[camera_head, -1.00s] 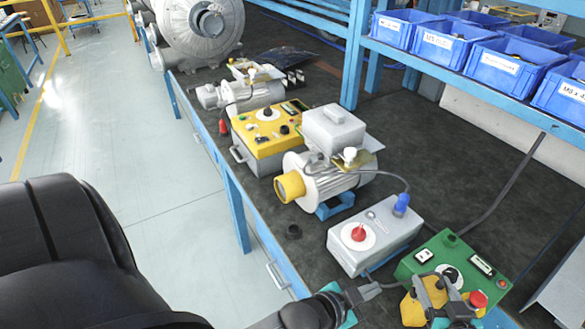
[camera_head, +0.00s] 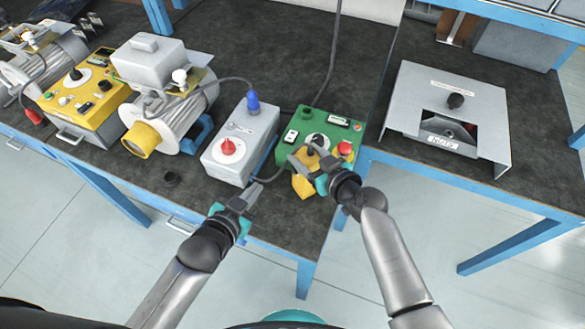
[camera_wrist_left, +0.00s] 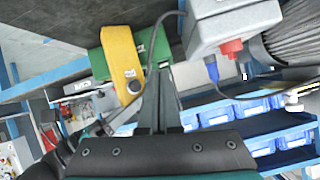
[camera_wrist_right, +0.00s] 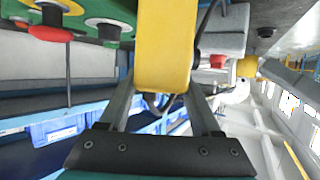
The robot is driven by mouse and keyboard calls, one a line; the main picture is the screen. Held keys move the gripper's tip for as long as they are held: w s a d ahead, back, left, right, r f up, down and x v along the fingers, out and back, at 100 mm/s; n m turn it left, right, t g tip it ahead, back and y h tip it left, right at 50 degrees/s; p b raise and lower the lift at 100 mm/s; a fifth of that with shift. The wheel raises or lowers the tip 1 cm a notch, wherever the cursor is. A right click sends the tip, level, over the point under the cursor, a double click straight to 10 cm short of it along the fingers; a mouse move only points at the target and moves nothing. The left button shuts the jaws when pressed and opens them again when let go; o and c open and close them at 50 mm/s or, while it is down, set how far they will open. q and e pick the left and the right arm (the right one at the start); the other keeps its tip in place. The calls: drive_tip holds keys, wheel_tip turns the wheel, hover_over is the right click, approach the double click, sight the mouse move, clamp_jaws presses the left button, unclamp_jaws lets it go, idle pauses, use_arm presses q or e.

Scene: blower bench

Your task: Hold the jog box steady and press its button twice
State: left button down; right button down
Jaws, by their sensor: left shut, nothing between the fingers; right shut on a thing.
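The yellow jog box (camera_head: 304,186) is at the bench's front edge, before the green control box (camera_head: 325,122). My right gripper (camera_head: 308,160) is shut on it; the right wrist view shows the yellow body (camera_wrist_right: 165,45) between the fingers. My left gripper (camera_head: 253,190) is shut and empty, to the left of the jog box and apart from it in the head view. In the left wrist view the jog box (camera_wrist_left: 120,52) shows a round dark button (camera_wrist_left: 133,86) left of the left fingers (camera_wrist_left: 160,85). Whether they touch is unclear.
A grey box with a red knob (camera_head: 232,155) stands just behind my left gripper. A motor (camera_head: 180,100) and a yellow control box (camera_head: 85,90) are farther left. A grey metal stand (camera_head: 455,85) is on the right. A dark cable runs near the jog box.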

use_arm(q)
drive_tip(key=w+d, duration=0.4)
drive_tip(key=d, duration=0.1)
drive_tip(key=shift+d, duration=0.2)
idle(2.0)
drive_tip(key=shift+w+d, duration=0.2)
drive_tip(key=shift+d, duration=0.1)
drive_tip(key=shift+w+d, duration=0.2)
drive_tip(key=shift+d, duration=0.1)
idle(0.9)
drive_tip(key=shift+s+a, duration=0.45)
drive_tip(key=shift+a, duration=0.2)
drive_tip(key=s+a, duration=0.1)
drive_tip(key=a, duration=0.1)
drive_tip(key=s+a, duration=0.2)
idle(0.4)
